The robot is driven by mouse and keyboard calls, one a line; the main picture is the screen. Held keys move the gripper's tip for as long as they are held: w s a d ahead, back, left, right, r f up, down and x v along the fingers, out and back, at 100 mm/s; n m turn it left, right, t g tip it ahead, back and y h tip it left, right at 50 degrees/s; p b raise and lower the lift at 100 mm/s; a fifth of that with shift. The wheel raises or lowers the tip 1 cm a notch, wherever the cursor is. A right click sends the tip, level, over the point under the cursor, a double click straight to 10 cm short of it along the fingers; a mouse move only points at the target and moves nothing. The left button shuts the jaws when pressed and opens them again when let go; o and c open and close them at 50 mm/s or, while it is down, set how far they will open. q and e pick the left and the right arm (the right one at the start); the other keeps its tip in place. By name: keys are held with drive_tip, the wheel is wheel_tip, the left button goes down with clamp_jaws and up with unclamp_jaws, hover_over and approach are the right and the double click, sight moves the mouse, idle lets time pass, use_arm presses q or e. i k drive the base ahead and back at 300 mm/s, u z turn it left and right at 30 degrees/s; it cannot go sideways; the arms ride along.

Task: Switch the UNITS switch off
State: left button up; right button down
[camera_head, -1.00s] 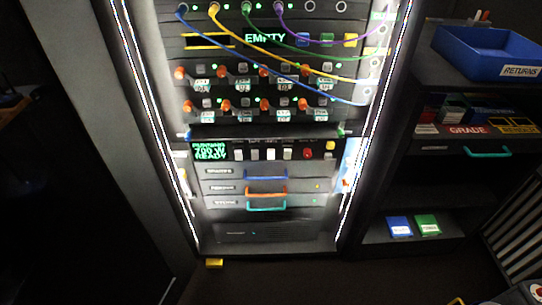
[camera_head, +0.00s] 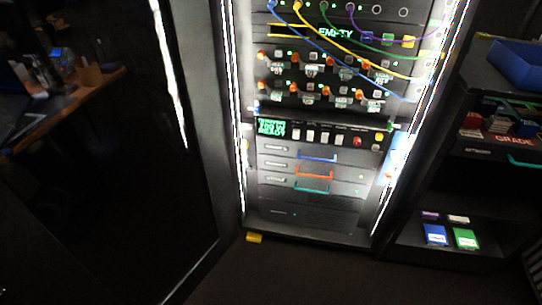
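A control strip (camera_head: 320,135) crosses the middle of the lit rack. It has a green text display (camera_head: 271,128) at its left end, then a row of white switches (camera_head: 311,136), a red button (camera_head: 357,142) and a yellow button (camera_head: 379,136). The labels over the switches are too small to read, so I cannot tell which one is UNITS or whether it is on. Neither of my grippers is in view.
Above the strip are rows of orange knobs (camera_head: 296,87) and coloured cables. Below it are drawers with blue (camera_head: 317,158), orange and teal handles. A shelf unit with a blue bin (camera_head: 515,65) stands at right. A desk (camera_head: 75,95) is at far left. Dark floor lies in front.

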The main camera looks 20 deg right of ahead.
sight(324, 136)
drive_tip(key=u, duration=0.4)
drive_tip(key=i, duration=0.95)
drive_tip(key=z, duration=1)
drive_tip(key=i, duration=0.35)
drive_tip(key=z, duration=0.35)
